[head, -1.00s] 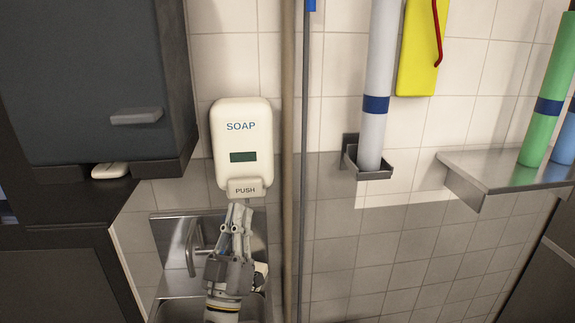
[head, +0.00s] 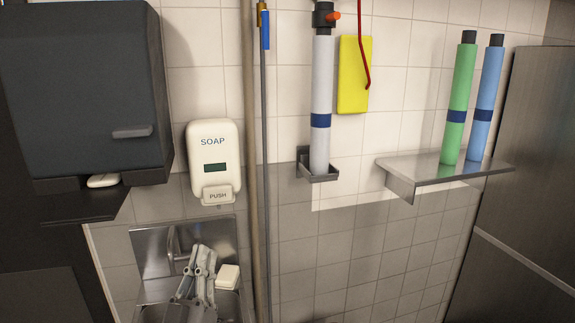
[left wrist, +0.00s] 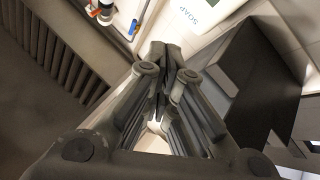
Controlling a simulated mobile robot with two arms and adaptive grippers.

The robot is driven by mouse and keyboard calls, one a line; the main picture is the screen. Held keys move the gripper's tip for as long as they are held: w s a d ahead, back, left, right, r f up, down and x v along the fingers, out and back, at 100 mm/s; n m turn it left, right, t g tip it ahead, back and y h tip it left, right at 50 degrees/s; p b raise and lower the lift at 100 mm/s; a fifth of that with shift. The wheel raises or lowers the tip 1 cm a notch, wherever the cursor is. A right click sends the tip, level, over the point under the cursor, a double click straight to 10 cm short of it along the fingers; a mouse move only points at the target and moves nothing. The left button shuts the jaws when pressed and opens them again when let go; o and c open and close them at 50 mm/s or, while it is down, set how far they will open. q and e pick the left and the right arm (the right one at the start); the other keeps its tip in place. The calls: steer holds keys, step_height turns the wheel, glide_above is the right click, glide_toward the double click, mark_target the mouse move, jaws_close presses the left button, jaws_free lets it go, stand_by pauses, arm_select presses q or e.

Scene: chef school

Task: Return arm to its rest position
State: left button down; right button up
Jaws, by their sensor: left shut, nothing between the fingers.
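My left gripper (head: 205,262) is in the lower left of the head view, in front of the metal sink (head: 146,245) and below the soap dispenser. Its fingers are closed together with nothing between them. It also fills the middle of the left wrist view (left wrist: 166,52), fingers shut. The white soap dispenser (head: 213,160) hangs on the tiled wall, above and apart from the gripper. Part of it shows at the top of the left wrist view (left wrist: 205,10). My right gripper is not in view.
A white soap bar (head: 228,276) lies beside the gripper at the sink. A dark dispenser cabinet (head: 85,90) hangs at left. A vertical pipe (head: 254,200) runs right of the soap dispenser. A metal shelf (head: 430,170) with green (head: 459,100) and blue (head: 486,100) tubes juts out at right.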

arm_select(q)
steer(key=s+d+f+m+g+h, duration=0.15)
steer(key=s+f+g, duration=0.35)
steer(key=f, duration=0.5)
steer(key=s+d+f+m+g+h, duration=0.1)
steer(key=s+d+f+m+g, duration=0.15)
steer(key=f+g, duration=0.5)
steer(key=s+a+f+g+y, duration=0.4)
steer(key=s+f, duration=0.3)
steer(key=s, duration=0.4)
steer(key=s+a+f+g+y, duration=0.1)
steer(key=s+a+f+g, duration=0.4)
steer(key=s+f, duration=0.45)
steer(key=s+f+g, duration=0.2)
steer(key=s+f, duration=0.1)
steer(key=f, duration=2.1)
steer(key=s+a+f, duration=0.2)
steer(key=s+f, duration=1.3)
steer(key=s, duration=0.2)
steer(key=shift+a+f+g, duration=0.2)
steer(key=shift+f+g, duration=0.15)
steer(key=shift+f, duration=0.05)
